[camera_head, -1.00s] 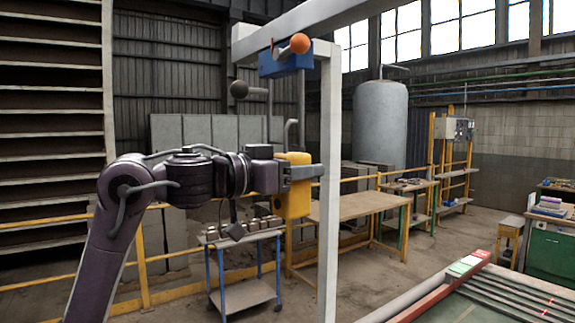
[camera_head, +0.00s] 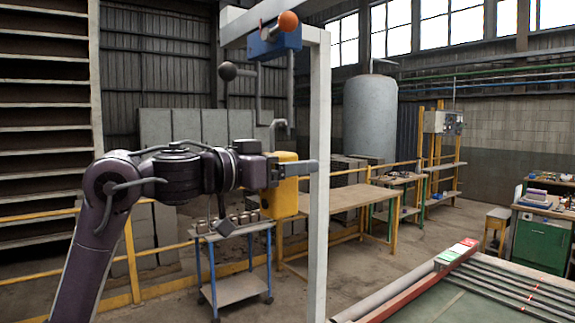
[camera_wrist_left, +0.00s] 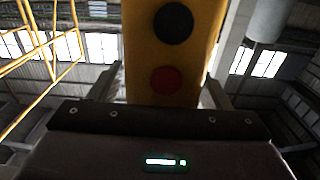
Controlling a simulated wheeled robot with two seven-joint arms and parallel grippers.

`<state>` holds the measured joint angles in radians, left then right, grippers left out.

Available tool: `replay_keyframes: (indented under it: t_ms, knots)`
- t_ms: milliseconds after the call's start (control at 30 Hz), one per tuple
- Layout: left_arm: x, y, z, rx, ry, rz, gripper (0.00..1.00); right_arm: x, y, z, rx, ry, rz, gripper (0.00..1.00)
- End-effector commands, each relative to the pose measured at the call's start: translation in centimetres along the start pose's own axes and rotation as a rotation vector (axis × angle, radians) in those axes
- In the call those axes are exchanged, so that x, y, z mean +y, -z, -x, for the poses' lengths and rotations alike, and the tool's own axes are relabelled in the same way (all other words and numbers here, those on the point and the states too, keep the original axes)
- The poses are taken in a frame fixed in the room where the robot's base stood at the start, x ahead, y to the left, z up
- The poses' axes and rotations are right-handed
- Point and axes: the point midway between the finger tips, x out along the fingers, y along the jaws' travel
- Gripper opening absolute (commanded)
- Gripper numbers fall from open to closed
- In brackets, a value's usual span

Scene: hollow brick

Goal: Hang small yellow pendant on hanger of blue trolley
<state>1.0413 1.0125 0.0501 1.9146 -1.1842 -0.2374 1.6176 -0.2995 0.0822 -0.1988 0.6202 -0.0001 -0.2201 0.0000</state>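The small yellow pendant (camera_head: 285,187) is upright in the head view, with a grey hook (camera_head: 279,126) above it. My left gripper (camera_head: 296,170) is shut on the pendant, with fingers on both sides. In the left wrist view the pendant (camera_wrist_left: 165,55) shows a black and a red button between the fingers (camera_wrist_left: 162,90). The blue trolley (camera_head: 272,42), with an orange ball, is on the overhead beam, above the pendant. A thin grey rod (camera_head: 290,90) hangs below the trolley; its lower end is hard to tell from the pendant's hook. My right gripper is not in view.
A white post (camera_head: 319,230) stands just right of the pendant and carries the beam (camera_head: 285,12). A small cart (camera_head: 236,290), a yellow railing (camera_head: 135,262) and a workbench (camera_head: 340,199) stand behind.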

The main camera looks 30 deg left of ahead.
Motion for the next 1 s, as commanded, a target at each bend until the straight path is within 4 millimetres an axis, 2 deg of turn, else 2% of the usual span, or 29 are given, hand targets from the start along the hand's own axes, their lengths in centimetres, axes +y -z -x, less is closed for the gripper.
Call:
replay_keyframes:
  t_ms: [267, 367, 700, 833, 1000]
  knots:
    - [0.0, -0.2, 0.2, -0.004, 0.0, -0.001, 0.71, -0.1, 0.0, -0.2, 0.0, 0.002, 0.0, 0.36]
    - [-0.1, -0.3, 1.2, 0.0, 0.002, -0.002, 0.71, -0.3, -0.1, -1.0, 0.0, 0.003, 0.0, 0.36]
    - [-0.1, -0.3, 6.7, 0.001, 0.003, -0.002, 0.71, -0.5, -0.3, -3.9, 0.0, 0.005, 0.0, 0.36]
    - [0.0, -0.2, 7.6, 0.0, 0.0, -0.001, 0.71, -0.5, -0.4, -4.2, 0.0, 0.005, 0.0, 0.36]
    - [0.0, -0.1, 7.8, -0.001, 0.0, 0.0, 0.71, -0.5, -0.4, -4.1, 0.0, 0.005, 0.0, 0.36]
